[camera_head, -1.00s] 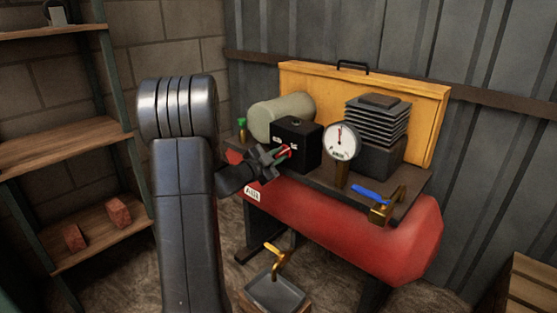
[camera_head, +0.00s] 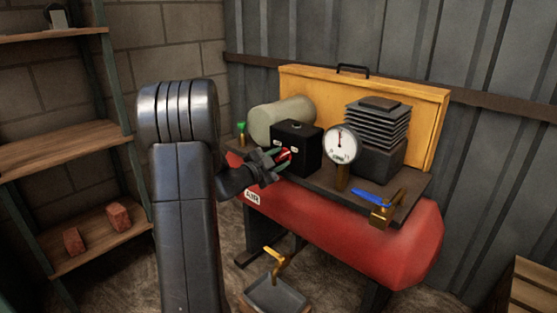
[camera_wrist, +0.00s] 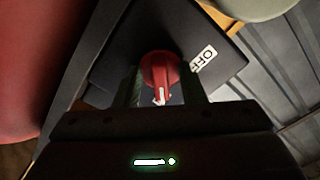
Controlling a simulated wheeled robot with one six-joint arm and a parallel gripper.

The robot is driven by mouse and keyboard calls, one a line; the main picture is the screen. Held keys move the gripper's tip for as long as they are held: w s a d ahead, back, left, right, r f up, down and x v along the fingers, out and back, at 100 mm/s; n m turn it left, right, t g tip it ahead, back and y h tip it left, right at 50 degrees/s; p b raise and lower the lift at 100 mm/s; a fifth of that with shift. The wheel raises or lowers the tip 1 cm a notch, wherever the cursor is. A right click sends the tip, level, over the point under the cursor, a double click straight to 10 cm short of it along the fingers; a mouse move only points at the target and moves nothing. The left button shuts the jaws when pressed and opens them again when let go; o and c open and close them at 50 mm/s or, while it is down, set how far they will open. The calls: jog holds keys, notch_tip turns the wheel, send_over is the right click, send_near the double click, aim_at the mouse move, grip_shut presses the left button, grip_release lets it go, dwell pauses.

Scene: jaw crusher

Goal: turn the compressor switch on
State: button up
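The compressor switch is a red knob (camera_wrist: 160,75) with a white pointer mark, on a black box (camera_head: 309,148) on top of the compressor. In the wrist view, a white OFF label (camera_wrist: 204,59) is beside the knob, and the pointer mark is at the knob's lower side, not towards that label. My gripper (camera_head: 277,158) is at the box's front face. In the wrist view, its two fingers (camera_wrist: 161,88) stand open on either side of the knob, with narrow dark gaps beside the knob's grip. Contact cannot be made out. The other label is hidden in the wrist view.
A round gauge (camera_head: 340,145) stands right of the box. A blue-handled valve (camera_head: 371,196) is at the deck's right front. The red tank (camera_head: 350,230) lies below. A finned block (camera_head: 377,130) and a yellow panel (camera_head: 427,110) are behind. Shelves (camera_head: 70,145) are left.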

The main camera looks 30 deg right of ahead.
jog(key=p+v, duration=0.2)
jog(key=v, duration=1.1)
jog(key=shift+s+a+p, duration=0.15)
jog(key=shift+a+p, duration=0.2)
jog(key=b+x, duration=0.2)
jog(key=x, duration=1.2)
jog(key=shift+b, duration=0.35)
